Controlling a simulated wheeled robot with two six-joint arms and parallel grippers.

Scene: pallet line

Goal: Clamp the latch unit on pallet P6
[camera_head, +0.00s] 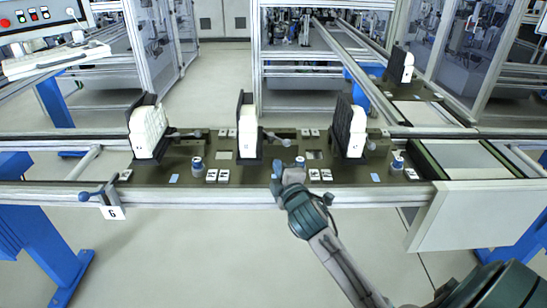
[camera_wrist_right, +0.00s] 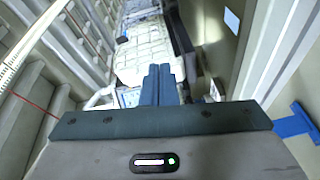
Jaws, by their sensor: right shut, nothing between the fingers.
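The long dark green pallet (camera_head: 230,176) lies across the rails, with a white tag reading 6 or G (camera_head: 113,213) at its front left. Three white ribbed units with black upright plates stand on it: left (camera_head: 149,130), middle (camera_head: 247,132) and right (camera_head: 356,132). Which is the latch unit I cannot tell. Grey-knobbed levers show beside them, such as the middle lever (camera_head: 280,140). My right gripper (camera_head: 278,168) is shut and empty at the pallet's front edge, right of the middle unit. In the wrist view its blue fingers (camera_wrist_right: 160,80) overlap a white ribbed unit (camera_wrist_right: 145,45); contact is unclear.
Small knobbed posts stand along the pallet's front, such as the left post (camera_head: 197,164). A blue-knobbed handle (camera_head: 88,196) sits on the front rail (camera_head: 180,195). Another pallet with a white unit (camera_head: 402,66) stands at the back right. A control panel (camera_head: 40,18) is at the upper left.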

